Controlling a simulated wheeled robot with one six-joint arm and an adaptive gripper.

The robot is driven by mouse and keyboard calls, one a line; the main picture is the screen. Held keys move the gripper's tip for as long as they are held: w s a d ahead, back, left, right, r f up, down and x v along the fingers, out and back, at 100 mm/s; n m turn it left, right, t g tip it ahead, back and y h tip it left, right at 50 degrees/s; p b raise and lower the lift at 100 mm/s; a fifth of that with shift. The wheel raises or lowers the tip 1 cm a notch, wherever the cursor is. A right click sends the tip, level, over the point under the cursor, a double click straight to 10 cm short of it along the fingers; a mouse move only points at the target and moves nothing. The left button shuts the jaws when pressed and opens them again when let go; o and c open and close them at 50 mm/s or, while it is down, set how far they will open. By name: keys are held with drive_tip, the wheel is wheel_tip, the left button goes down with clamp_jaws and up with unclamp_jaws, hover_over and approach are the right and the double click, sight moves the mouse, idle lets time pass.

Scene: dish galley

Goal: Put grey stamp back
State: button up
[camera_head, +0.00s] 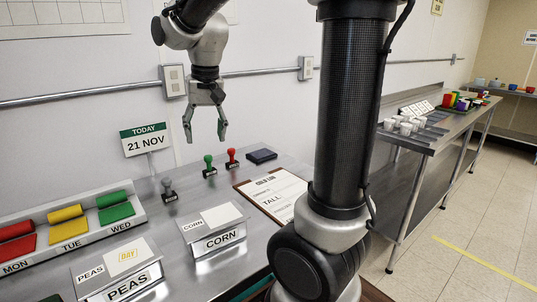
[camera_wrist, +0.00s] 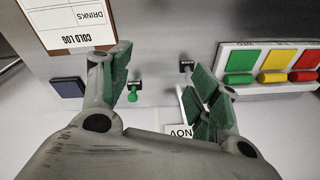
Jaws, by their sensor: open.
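The grey stamp (camera_head: 168,188) stands upright on the steel counter, left of the green stamp (camera_head: 209,165) and the red stamp (camera_head: 232,158). My gripper (camera_head: 205,138) hangs above the counter, fingers pointing down, open and empty. It is well above the stamps. In the wrist view the grey stamp (camera_wrist: 186,67) shows beside the right finger, and the green stamp (camera_wrist: 133,92) shows beside the left finger. The red stamp is not visible there, perhaps behind the left finger.
A dark ink pad (camera_head: 262,156) lies right of the stamps, near a clipboard (camera_head: 273,190). A date sign (camera_head: 146,140) stands behind the grey stamp. CORN (camera_head: 221,240) and PEAS (camera_head: 127,285) holders stand in front. A coloured weekday rack (camera_head: 80,241) is at left.

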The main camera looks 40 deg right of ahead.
drive_tip(key=s+d+n+t, duration=0.1)
drive_tip(key=s+d+n, duration=0.1)
drive_tip(key=s, duration=0.8)
drive_tip(key=s+d+f+n+t, duration=0.1)
drive_tip(key=s+d, duration=0.3)
drive_tip(key=s, duration=0.5)
drive_tip(key=shift+s+f+n+t, duration=0.2)
drive_tip(key=shift+s+n+t, duration=0.1)
drive_tip(key=shift+s+n, duration=0.1)
